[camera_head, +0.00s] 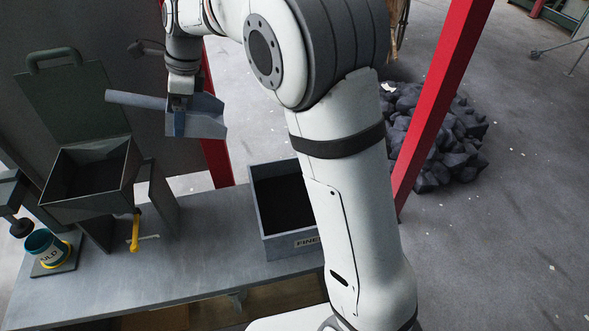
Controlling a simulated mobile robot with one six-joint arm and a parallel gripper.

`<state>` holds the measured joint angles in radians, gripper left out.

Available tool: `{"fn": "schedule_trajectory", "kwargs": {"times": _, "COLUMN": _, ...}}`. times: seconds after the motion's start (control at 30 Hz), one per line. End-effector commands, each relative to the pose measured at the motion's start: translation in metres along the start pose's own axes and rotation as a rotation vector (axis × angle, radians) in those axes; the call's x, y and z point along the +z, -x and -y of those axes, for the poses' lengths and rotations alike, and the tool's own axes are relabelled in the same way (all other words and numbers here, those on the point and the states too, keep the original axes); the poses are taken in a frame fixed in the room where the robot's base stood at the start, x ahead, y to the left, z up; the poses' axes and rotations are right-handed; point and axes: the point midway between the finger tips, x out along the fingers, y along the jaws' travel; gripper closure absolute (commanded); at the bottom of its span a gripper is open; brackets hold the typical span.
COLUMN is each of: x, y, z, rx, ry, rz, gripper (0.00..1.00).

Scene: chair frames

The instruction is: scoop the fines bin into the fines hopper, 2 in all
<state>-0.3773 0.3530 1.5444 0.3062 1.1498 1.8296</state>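My gripper (180,102) is at the upper left, above the bench and between the hopper and the bin. It appears shut on a blue-grey scoop (208,120), whose handle points left and whose pan points right. I cannot tell whether the scoop holds anything. The bin (259,222), with a partly hidden label reading "FINE", stands on the bench with a dark interior. My arm hides its right part. The hopper (75,208) is a grey box on a stand at the left, with its handled lid (75,103) raised. Its inside is dark.
A yellow lever (135,232) hangs below the hopper's front. A teal labelled cup (45,249) stands on a small plate at the bench's left. Red posts (440,100) rise behind the bench (200,245). A dark rock pile (460,150) lies on the floor at right.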

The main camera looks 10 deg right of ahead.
Motion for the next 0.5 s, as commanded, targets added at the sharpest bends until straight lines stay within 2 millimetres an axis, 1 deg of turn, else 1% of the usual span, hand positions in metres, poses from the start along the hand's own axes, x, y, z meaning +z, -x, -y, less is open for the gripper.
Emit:
{"fn": "schedule_trajectory", "kwargs": {"times": 0.13, "x": -0.007, "y": 0.003, "z": 0.004, "rx": -0.005, "ry": -0.014, "rz": 0.000, "gripper": 0.37}}
{"fn": "schedule_trajectory", "kwargs": {"times": 0.27, "x": -0.015, "y": 0.001, "z": 0.006, "rx": -0.003, "ry": -0.008, "rz": 0.001, "gripper": 0.37}}
{"fn": "schedule_trajectory", "kwargs": {"times": 0.37, "x": -0.032, "y": -0.006, "z": 0.008, "rx": 0.010, "ry": 0.025, "rz": 0.005, "gripper": 0.37}}
{"fn": "schedule_trajectory", "kwargs": {"times": 0.47, "x": -0.057, "y": -0.019, "z": 0.010, "rx": 0.033, "ry": 0.089, "rz": 0.012, "gripper": 0.37}}
{"fn": "schedule_trajectory", "kwargs": {"times": 0.5, "x": -0.070, "y": -0.025, "z": 0.011, "rx": 0.044, "ry": 0.123, "rz": 0.016, "gripper": 0.37}}
